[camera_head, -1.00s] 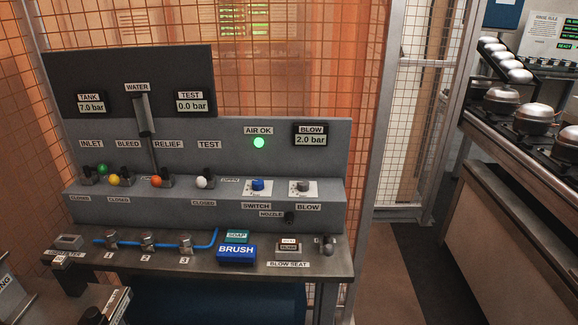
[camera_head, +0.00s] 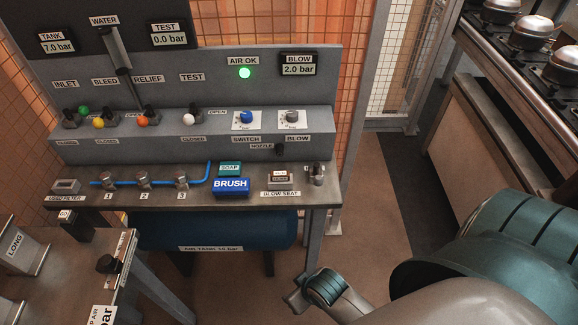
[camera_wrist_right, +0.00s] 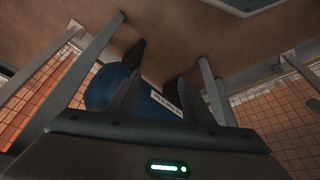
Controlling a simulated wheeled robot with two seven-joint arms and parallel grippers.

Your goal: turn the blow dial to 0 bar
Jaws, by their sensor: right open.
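The blow dial (camera_head: 291,116) is a small grey knob on a white plate on the panel's ledge, above the BLOW label. The BLOW readout (camera_head: 298,69) above it shows 2.0 bar. My right arm comes in from the lower right of the head view, low and in front of the bench, well apart from the dial. In the right wrist view my right gripper (camera_wrist_right: 158,75) has its two dark fingers apart, with nothing held between them. The dial cannot be made out there. My left gripper is not in view.
The blue switch knob (camera_head: 246,117) sits just left of the dial. Below are a nozzle (camera_head: 280,149), the blow seat (camera_head: 280,179) and a blue BRUSH block (camera_head: 231,186). A blue air tank (camera_head: 210,232) lies under the bench. A side table (camera_head: 70,270) stands front left.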

